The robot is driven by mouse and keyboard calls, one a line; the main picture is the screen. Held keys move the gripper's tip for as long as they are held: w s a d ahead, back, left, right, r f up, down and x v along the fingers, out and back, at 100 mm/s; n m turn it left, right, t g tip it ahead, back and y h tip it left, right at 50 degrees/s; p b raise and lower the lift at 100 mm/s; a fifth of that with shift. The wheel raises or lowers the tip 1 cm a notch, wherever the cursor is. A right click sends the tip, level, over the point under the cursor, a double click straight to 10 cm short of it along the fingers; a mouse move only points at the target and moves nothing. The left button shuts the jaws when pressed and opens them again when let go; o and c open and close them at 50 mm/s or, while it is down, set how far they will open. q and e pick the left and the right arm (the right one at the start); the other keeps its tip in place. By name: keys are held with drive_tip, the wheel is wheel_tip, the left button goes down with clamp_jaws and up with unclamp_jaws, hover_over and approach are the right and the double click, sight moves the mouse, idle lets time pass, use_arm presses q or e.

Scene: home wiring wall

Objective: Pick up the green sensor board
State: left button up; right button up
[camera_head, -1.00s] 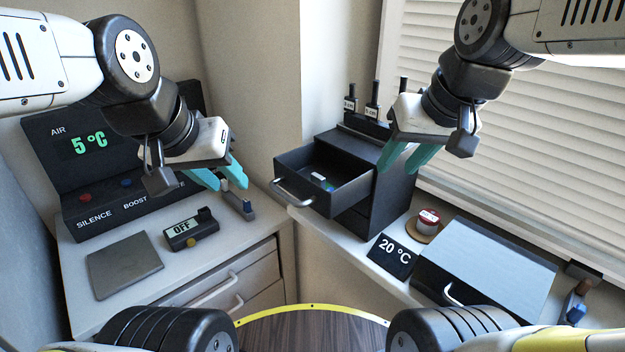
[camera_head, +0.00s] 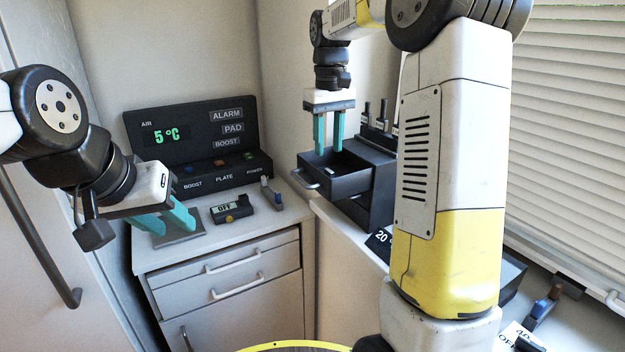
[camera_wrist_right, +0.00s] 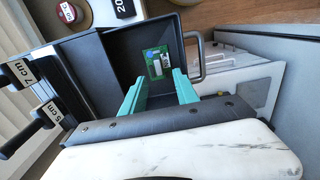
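The green sensor board (camera_wrist_right: 157,62) lies inside the open black drawer (camera_wrist_right: 119,48) in the right wrist view. It carries a pale rectangle and small parts. In the head view the drawer (camera_head: 366,183) is pulled out of its black cabinet, and the board cannot be made out there. My right gripper (camera_head: 329,153) is open, fingers pointing down over the drawer. In the right wrist view its fingertips (camera_wrist_right: 161,74) are spread, with the board beyond the gap and nothing held.
Pegs (camera_wrist_right: 44,117) marked 7 cm and 5 cm stand on the cabinet beside the drawer. The drawer's handle (camera_wrist_right: 197,58) is at its front. A control panel (camera_head: 200,140) reading 5 °C and an OFF device (camera_head: 232,208) stand on the left counter.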

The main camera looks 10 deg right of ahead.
sight(329, 170)
wheel_tip(329, 170, down, 6)
drive_tip(key=shift+d, duration=0.15)
clamp_jaws()
